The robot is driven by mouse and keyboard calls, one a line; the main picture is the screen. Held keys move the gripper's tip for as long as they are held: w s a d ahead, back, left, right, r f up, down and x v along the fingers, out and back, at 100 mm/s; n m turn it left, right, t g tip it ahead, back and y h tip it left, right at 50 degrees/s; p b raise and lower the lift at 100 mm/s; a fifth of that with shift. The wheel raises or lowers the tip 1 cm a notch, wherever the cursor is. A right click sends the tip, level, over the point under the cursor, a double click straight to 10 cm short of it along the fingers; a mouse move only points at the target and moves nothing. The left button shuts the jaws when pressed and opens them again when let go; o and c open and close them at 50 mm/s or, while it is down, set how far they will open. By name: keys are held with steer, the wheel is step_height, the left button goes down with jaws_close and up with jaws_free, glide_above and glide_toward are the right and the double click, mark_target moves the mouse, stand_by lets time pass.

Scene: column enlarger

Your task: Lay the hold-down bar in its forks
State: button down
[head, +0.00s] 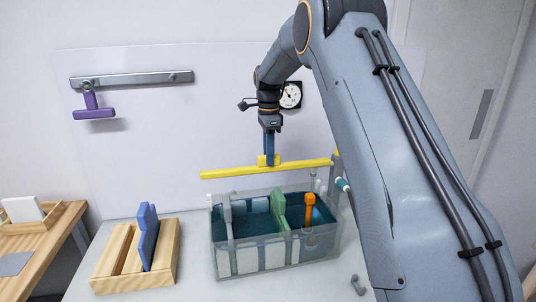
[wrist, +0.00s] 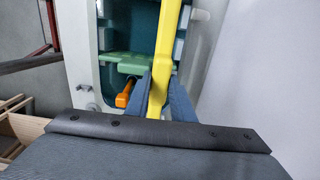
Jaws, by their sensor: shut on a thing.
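The yellow hold-down bar (head: 230,172) is roughly level in the head view, above the clear tank (head: 300,258). My gripper (head: 269,157) is shut on the small block at the bar's middle. In the wrist view, the bar (wrist: 169,45) runs up the picture between the fingers of my gripper (wrist: 160,98). A pale grey upright (head: 226,207) stands at the tank's left end and another grey upright (head: 335,178) at its right. They may be the forks; their slots are not clear. The bar appears above the left upright; its right end overlaps the right one in view, contact unclear.
The tank holds dark liquid, a green plate (head: 279,211) and an orange-handled tool (head: 309,212). A wooden rack (head: 166,248) with a blue plate (head: 148,235) stands left. A purple handle (head: 94,113) hangs on the wall rail. A small grey hook (head: 358,284) lies front right.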

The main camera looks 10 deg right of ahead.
stand_by(0.4)
step_height(320, 180, down, 8)
steer(key=w+b, duration=0.1)
steer(key=b, duration=0.2)
steer(key=shift+w+f, duration=0.25)
steer(key=shift+w, duration=0.15)
stand_by(0.9)
steer(key=shift+f+b, duration=0.55)
steer(key=shift+f, duration=0.65)
stand_by(1.4)
steer(key=c, duration=1.5)
jaws_free()
steer(key=shift+o, duration=0.2)
steer(key=shift+r, duration=0.1)
